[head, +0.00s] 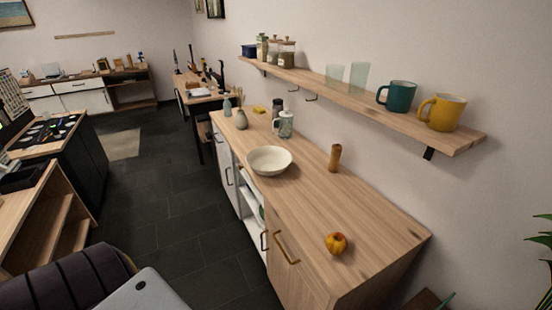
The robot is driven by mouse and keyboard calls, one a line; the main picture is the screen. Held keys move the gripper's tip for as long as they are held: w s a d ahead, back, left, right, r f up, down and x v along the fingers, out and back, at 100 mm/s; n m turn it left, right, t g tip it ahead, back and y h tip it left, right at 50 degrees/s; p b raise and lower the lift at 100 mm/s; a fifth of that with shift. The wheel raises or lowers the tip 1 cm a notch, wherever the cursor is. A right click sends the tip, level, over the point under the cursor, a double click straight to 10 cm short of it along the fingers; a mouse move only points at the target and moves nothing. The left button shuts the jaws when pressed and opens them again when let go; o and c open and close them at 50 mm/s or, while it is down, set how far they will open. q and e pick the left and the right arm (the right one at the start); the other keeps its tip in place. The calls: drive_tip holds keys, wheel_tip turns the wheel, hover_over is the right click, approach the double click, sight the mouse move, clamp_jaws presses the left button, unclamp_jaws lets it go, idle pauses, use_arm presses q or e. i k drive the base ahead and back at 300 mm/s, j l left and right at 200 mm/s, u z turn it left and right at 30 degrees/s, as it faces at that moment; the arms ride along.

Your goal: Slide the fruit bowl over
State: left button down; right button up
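A shallow cream bowl (269,160) stands upright near the front edge of the wooden counter, about midway along it. It looks empty. A red and yellow apple (336,243) lies by itself on the near part of the counter, apart from the bowl. Neither of my grippers shows in the head view, so nothing is seen touching the bowl.
The wooden countertop (300,207) is clear between bowl and apple. A wooden cylinder (335,158) stands by the wall, and a glass press (285,124) and small vases (241,120) stand farther back. A wall shelf (350,97) with mugs hangs above.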

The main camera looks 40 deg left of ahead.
sight(268, 160)
drive_tip(key=i+j, duration=0.15)
drive_tip(key=j, duration=0.2)
drive_tip(key=i+j+z, duration=0.1)
drive_tip(key=j, duration=0.3)
drive_tip(key=i+j, duration=0.15)
drive_tip(key=j, duration=0.2)
